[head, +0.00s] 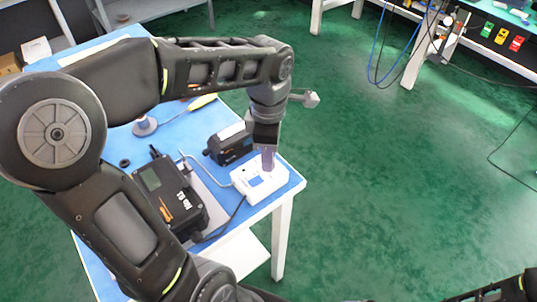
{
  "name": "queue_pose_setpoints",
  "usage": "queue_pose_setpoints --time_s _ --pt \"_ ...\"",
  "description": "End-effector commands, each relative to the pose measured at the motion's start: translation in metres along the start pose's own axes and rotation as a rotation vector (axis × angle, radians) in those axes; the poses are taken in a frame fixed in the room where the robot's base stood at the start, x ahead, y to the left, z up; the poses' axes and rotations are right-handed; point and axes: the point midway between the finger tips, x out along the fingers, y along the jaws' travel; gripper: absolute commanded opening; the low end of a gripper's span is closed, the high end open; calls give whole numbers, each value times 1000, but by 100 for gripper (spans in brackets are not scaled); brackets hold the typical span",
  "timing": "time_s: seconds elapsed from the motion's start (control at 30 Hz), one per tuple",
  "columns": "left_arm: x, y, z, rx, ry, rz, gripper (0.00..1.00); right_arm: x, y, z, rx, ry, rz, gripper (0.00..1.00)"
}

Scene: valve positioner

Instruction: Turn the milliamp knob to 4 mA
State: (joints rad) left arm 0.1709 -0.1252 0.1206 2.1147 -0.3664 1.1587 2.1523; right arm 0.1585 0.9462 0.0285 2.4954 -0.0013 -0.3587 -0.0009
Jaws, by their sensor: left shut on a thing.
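A white box-shaped device with a small blue screen (259,181) lies near the right corner of the blue-topped table. My left gripper (268,160) points down from above onto the far part of this device. Its fingers are closed together there on a small thing, which the fingers hide; this is where the knob appears to be. The knob's pointer and scale markings are too small or hidden to read. A little of my right arm shows at the bottom right edge, but its gripper is not in view.
A black positioner box (171,196) with a display stands left of the white device, with a cable between. A smaller black box (230,144) stands behind. A yellow-handled screwdriver (203,102) lies further back. The green floor (400,190) to the right is clear.

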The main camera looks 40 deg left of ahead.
Motion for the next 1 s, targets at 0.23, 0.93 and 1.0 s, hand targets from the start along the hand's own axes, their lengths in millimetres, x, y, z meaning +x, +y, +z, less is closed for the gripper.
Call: queue_pose_setpoints --time_s 0.23,0.93,1.0 --pt "-1 1 0 -11 -1 3 0 0 0 0 0 0 0 80" --pt "-1 0 0 -10 0 1 48 0 0 0 0 0 0 80" --pt "-3 0 0 -10 0 1 48 0 0 0 0 0 0 80"
